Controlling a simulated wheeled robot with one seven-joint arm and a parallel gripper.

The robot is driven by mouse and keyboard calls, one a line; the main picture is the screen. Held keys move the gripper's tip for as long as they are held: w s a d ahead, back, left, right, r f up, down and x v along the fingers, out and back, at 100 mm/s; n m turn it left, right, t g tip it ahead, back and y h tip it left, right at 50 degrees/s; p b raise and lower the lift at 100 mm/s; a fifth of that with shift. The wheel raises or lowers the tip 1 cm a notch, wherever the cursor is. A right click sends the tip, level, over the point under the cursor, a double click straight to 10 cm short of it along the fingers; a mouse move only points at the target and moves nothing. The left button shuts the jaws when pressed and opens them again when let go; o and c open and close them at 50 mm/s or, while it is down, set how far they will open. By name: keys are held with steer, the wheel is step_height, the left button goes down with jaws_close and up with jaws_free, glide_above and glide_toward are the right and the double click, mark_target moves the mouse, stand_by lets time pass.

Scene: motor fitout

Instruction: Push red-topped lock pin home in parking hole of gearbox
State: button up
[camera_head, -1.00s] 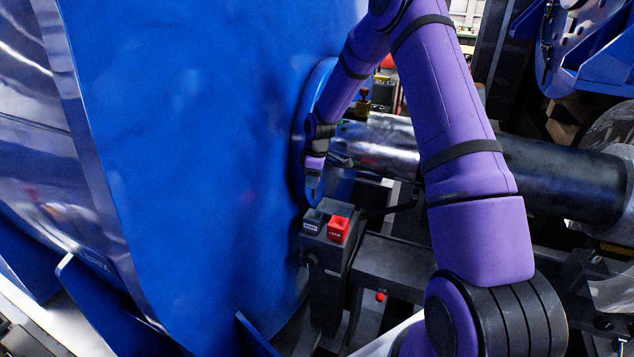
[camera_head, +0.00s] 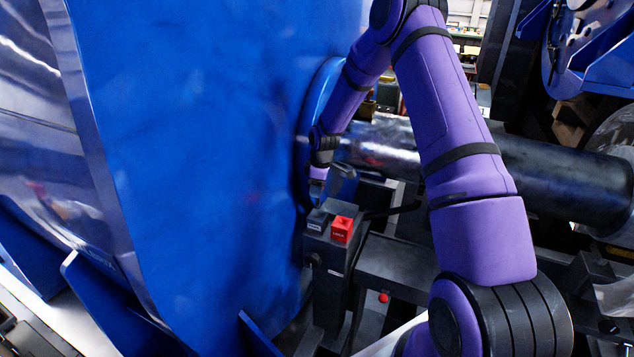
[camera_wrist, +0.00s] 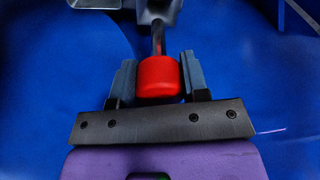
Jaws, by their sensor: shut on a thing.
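The red-topped lock pin shows in the wrist view, its red cap (camera_wrist: 159,77) between the two grey fingers. My gripper (camera_wrist: 158,84) is shut on the cap. The pin's dark shaft (camera_wrist: 158,40) points away from me toward a grey metal part (camera_wrist: 160,11) at the top edge. Whether its tip is in a hole cannot be told. In the head view my gripper (camera_head: 318,192) is low beside the large blue housing (camera_head: 200,150), just above a dark box (camera_head: 328,255); the pin cannot be made out there. No parking hole shows clearly.
The dark box carries a red block (camera_head: 342,229) and a grey block (camera_head: 317,222), both labelled, close below my gripper. A thick shaft (camera_head: 545,175) runs right from the blue housing behind my arm. A small red knob (camera_head: 384,297) sits lower down.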

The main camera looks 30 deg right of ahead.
mark_target(317, 206)
steer(key=shift+f, duration=1.15)
steer(key=shift+f, duration=3)
stand_by(0.5)
steer(key=o, duration=1.1)
steer(key=r, duration=0.7)
steer(key=d+r, duration=0.1)
steer(key=r, duration=0.2)
steer(key=shift+s+r, duration=0.35)
steer(key=shift+s+a, duration=1.25)
steer(key=shift+a, duration=0.3)
steer(key=shift+s+a, duration=1.2)
steer(key=shift+a, duration=0.4)
steer(key=shift+s+a, duration=1.25)
steer(key=shift+a, duration=0.3)
